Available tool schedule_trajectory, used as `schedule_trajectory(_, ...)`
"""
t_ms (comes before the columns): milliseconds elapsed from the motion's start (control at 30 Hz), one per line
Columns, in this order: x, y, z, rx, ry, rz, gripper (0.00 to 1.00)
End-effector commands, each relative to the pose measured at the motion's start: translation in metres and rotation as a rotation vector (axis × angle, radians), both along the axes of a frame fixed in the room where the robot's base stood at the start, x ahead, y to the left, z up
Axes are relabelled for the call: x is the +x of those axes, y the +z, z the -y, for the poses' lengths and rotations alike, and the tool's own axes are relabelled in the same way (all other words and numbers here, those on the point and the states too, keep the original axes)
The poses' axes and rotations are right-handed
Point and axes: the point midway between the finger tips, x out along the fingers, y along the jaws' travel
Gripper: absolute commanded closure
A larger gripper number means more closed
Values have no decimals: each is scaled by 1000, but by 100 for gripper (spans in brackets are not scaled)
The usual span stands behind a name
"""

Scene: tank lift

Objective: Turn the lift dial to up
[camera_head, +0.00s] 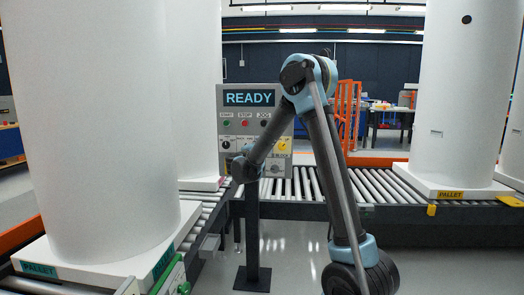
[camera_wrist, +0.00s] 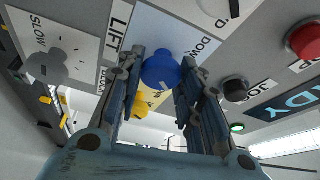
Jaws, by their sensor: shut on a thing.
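The lift dial (camera_wrist: 161,70) is a round blue knob on a pale plate marked LIFT, with DOWN printed to its right in the wrist view. My gripper (camera_wrist: 161,76) is shut on it, one finger on each side. Which way the dial points is unclear. An UP mark cannot be made out.
Near my fingers are a yellow knob (camera_wrist: 140,104), a grey SLOW dial (camera_wrist: 47,68), a black JOG button (camera_wrist: 236,89) and a red button (camera_wrist: 304,39). Roller conveyors (camera_head: 310,184) run behind the post. Large white tanks (camera_head: 95,120) stand left and right.

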Motion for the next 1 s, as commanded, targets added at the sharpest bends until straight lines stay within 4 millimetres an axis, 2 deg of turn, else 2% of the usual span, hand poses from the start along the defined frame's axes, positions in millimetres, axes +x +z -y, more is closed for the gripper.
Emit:
schedule_trajectory(633,-1,-3,3,57,-6,-3,90)
schedule_trajectory(667,-1,-3,3,57,-6,-3,62)
schedule_trajectory(733,-1,-3,3,56,-6,-2,46)
schedule_trajectory(1000,-1,-1,1,53,-2,0,46)
